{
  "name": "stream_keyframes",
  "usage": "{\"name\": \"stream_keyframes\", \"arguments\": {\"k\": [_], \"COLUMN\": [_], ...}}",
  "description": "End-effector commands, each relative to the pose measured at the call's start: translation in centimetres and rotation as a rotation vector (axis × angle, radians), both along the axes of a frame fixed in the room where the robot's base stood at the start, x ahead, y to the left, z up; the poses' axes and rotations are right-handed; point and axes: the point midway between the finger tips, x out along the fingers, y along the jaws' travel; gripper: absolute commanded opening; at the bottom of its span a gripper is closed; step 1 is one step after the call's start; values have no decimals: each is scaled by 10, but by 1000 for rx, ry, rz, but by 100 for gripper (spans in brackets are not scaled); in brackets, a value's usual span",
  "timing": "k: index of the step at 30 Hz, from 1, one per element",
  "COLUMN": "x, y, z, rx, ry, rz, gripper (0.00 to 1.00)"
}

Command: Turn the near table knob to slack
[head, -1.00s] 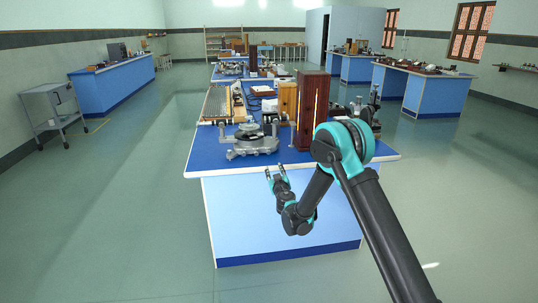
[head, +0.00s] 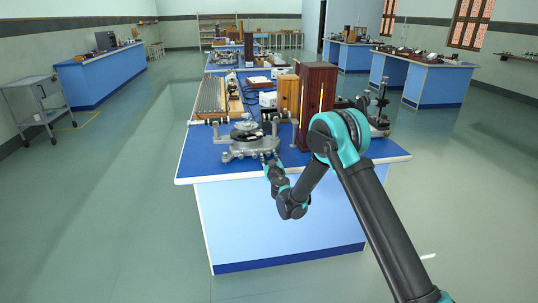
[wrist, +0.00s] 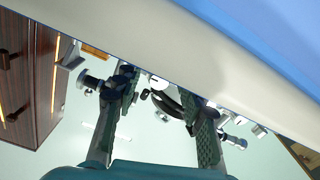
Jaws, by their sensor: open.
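The spectrometer (head: 247,143), grey metal with a dark round table, stands at the near end of the blue bench top. My gripper (head: 267,159) is at the bench's front edge, at the instrument's near right side. In the wrist view my gripper (wrist: 157,92) is open, its two fingers apart. Beyond and between them show dark and silver parts of the spectrometer. A silver knob (wrist: 88,82) shows left of the left finger, and another small knob (wrist: 161,116) shows between the fingers. I cannot tell which is the near table knob, nor whether a finger touches anything.
A tall dark wooden box (head: 317,105) stands on the bench right of the spectrometer, close to my arm. The pale bench edge (wrist: 200,65) crosses the wrist view close by. A long grey grating-like piece (head: 210,97) lies behind. Bench top left of the spectrometer is clear.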

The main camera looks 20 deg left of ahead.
Motion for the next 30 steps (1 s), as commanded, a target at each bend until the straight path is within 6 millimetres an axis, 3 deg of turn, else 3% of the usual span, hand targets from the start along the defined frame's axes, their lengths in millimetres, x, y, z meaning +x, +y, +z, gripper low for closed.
{"name": "stream_keyframes", "arguments": {"k": [6,16,30], "x": [0,0,0], "y": [0,0,0], "z": [0,0,0], "rx": [0,0,-63], "ry": [0,0,-37], "rz": [0,0,0], "gripper": [41,1,0]}}
